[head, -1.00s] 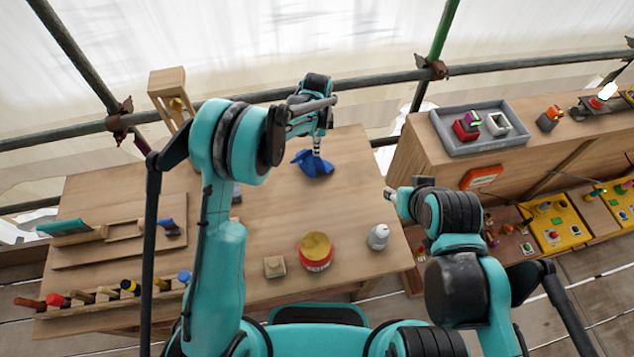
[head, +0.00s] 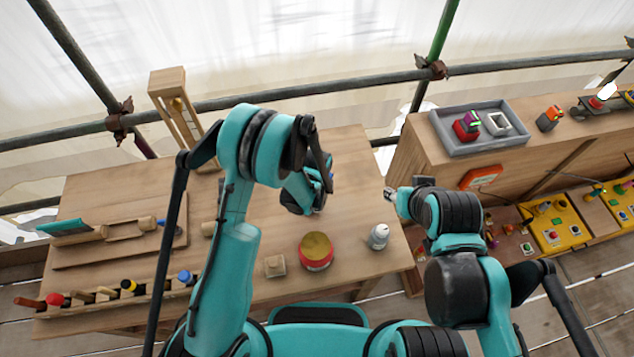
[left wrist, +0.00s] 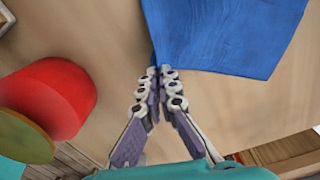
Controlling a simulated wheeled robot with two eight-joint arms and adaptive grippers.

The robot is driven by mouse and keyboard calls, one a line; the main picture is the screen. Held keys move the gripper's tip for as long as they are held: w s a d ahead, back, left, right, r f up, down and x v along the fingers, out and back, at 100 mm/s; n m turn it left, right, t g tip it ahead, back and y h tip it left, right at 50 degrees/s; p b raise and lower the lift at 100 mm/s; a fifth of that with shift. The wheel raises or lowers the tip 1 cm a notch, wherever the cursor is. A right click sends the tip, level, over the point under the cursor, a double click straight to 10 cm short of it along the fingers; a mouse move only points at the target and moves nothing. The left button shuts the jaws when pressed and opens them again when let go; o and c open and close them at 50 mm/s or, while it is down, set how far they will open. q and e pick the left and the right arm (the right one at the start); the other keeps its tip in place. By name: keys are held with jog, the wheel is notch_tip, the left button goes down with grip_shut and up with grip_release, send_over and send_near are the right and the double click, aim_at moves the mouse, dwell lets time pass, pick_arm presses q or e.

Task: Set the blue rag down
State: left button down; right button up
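The blue rag (left wrist: 225,32) fills the upper right of the left wrist view, over the wooden table top. Its lower left corner is at the fingertips of my left gripper (left wrist: 160,72), which are close together and look shut on it. I cannot tell whether the rest of the rag touches the table. In the head view my left arm hides most of the rag, and only a speck of blue (head: 330,175) shows beside the wrist. My right gripper (head: 392,198) is off the table's right edge, with no rag near it; its finger state is unclear.
A red tin with a yellow top (head: 316,256) stands near the front edge, close to my left gripper. A white bottle (head: 378,238) and a small wooden block (head: 274,265) flank it. A tool rack (head: 95,296) lies front left. The table's back right is bare.

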pick_arm(q)
jog(key=shift+s+f, duration=0.2)
jog(key=shift+s, duration=0.05)
jog(key=c, duration=1.3)
grip_release()
jog(key=shift+r, duration=0.1)
jog(key=shift+s+r+p, duration=0.25)
jog(key=shift+s+r, duration=0.1)
jog(key=shift+r, duration=0.5)
jog(key=shift+s+r+p, duration=0.25)
jog(key=shift+s+r, duration=0.1)
jog(key=shift+r, duration=0.45)
jog(key=s+r+p, duration=0.1)
jog(key=r, duration=0.1)
jog(key=s+r+p, duration=0.1)
jog(key=r, duration=0.1)
jog(key=r+p, duration=0.1)
jog(key=r, duration=0.1)
jog(key=shift+s+r, duration=0.3)
jog(key=shift+s, duration=0.1)
